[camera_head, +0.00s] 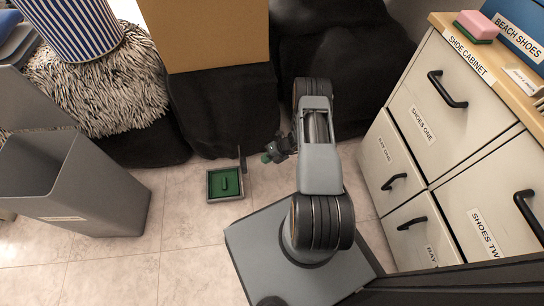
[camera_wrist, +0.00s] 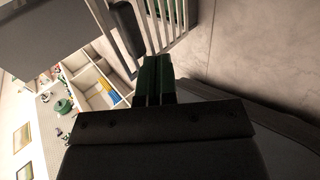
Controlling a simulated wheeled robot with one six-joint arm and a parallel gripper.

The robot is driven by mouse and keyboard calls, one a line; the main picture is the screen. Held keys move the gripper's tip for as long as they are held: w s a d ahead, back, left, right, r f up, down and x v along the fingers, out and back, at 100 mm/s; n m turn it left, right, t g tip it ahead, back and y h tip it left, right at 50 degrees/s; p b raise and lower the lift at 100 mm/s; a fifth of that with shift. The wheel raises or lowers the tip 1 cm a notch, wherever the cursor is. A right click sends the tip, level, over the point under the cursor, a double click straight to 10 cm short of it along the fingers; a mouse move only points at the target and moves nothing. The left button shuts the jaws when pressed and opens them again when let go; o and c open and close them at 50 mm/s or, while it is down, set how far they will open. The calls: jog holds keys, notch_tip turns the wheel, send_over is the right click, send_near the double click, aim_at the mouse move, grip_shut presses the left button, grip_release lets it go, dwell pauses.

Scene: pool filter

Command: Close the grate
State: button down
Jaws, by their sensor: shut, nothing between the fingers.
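The pool filter is a small square grey box (camera_head: 213,198) on the tiled floor, with green inside. Its grate (camera_head: 242,160) stands up, open, at the box's right edge, seen nearly edge-on. In the wrist view the grate (camera_wrist: 192,16) shows as pale bars at the top, just past the fingertips. My gripper (camera_head: 268,157) is to the right of the raised grate, at about its height. Its green fingers (camera_wrist: 155,65) are together and empty. I cannot tell whether they touch the grate.
A grey bin (camera_head: 110,190) stands to the left. Dark cloth-covered furniture (camera_head: 220,105) is behind the box. A shoe cabinet (camera_head: 445,110) with black handles is at the right. The floor in front of the box is clear.

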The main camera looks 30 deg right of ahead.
aim_at(244, 171)
jog(key=w+a+f+b, duration=0.1)
jog(key=w+a+b, duration=0.1)
jog(key=a, duration=0.4)
jog(key=shift+f, duration=0.35)
